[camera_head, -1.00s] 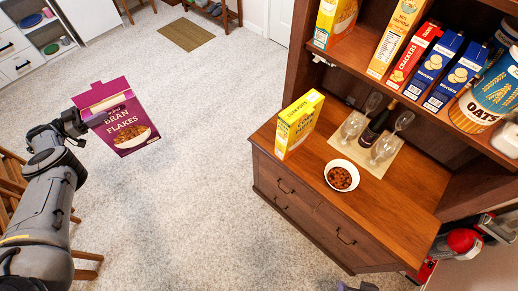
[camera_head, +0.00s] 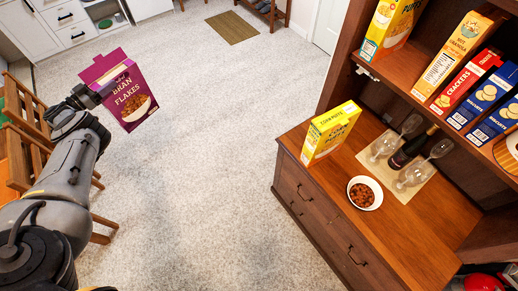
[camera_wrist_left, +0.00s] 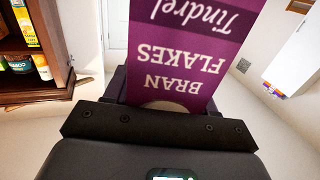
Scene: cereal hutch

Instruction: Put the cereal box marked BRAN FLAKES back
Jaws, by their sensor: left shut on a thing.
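The purple BRAN FLAKES box (camera_head: 124,92) is in the air over the floor at the left of the head view, its top flap open. My left gripper (camera_head: 88,97) is shut on it at its left side. In the left wrist view the box (camera_wrist_left: 182,50) stands out from the jaws with its lettering upside down; the fingertips are mostly hidden. The hutch counter (camera_head: 410,240) and the upper shelf (camera_head: 415,88) are at the right, well apart from the box. My right gripper is not in view.
A yellow CORN PUFFS box (camera_head: 331,132) stands on the counter near a bowl of cereal (camera_head: 365,193), a bottle (camera_head: 408,150) and glasses on a mat. The shelf holds a granola box (camera_head: 460,55), crackers (camera_head: 467,82) and biscuits. A wooden chair (camera_head: 22,150) is at the left. Open floor lies between.

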